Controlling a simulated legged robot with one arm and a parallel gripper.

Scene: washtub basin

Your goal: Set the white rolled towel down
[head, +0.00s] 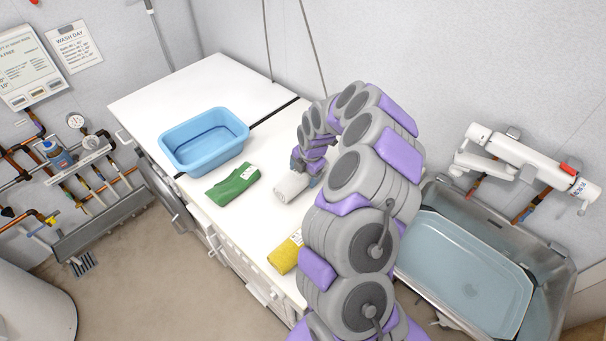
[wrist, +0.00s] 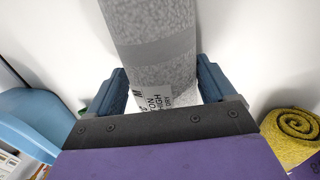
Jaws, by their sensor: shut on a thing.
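The white rolled towel (head: 290,187) is at the middle of the white counter in the head view. It fills the upper middle of the wrist view (wrist: 150,40), looking grey and speckled, with a printed label near my gripper. My gripper (wrist: 158,90) has one blue finger on each side of the towel and is shut on it. In the head view my gripper (head: 308,165) is at the towel's upper right end, partly hidden by my own arm. I cannot tell whether the towel touches the counter.
A green rolled towel (head: 232,184) lies left of the white one, and a yellow rolled towel (head: 286,253) lies toward the front. A blue basin (head: 204,142) stands behind the green towel. The white counter (head: 170,95) has clear room at the back. A metal sink (head: 540,285) is at the right.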

